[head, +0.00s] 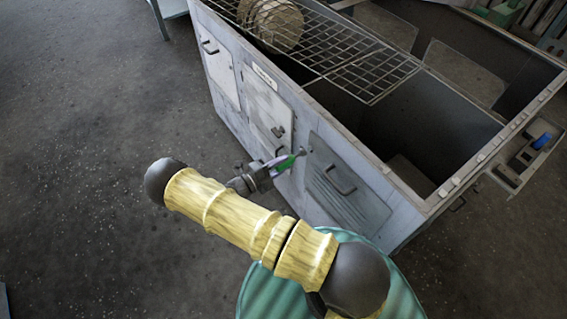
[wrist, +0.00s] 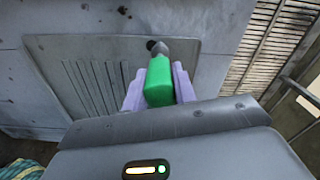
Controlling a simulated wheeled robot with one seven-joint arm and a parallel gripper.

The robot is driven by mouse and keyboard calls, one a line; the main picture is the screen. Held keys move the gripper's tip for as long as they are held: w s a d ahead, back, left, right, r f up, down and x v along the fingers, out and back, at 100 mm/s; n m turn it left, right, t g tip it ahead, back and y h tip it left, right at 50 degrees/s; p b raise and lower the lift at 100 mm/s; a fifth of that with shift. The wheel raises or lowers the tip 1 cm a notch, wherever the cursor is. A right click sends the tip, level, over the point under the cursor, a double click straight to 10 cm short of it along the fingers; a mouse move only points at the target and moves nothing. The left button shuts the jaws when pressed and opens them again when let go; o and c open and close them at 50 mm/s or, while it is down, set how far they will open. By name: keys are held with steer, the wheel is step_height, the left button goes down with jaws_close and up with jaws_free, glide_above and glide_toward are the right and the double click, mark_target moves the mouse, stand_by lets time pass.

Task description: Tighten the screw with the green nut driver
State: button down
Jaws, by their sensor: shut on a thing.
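My gripper (head: 276,165) is shut on the green nut driver (head: 287,163), close to the front of the grey blower housing (head: 240,110). In the wrist view the nut driver's green handle (wrist: 159,82) sits between the two pale purple fingers (wrist: 158,88). Its dark tip (wrist: 154,46) points away from me toward the housing's louvered panel (wrist: 95,75). The head view shows the tip near the left edge of that panel (head: 345,190). I cannot make out the screw, and I cannot tell whether the tip touches anything.
The housing's open top has a wire grate (head: 345,55) and a round tan object (head: 272,25). A handle (head: 340,180) sticks out from the louvered panel. A small tray with a blue item (head: 541,141) hangs at the right. The floor (head: 80,110) at left is clear.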

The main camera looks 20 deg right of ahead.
steer(key=shift+a, duration=0.15)
steer(key=b+v, duration=0.1)
steer(key=v, duration=0.9)
steer(key=shift+b, duration=0.3)
stand_by(0.3)
stand_by(0.7)
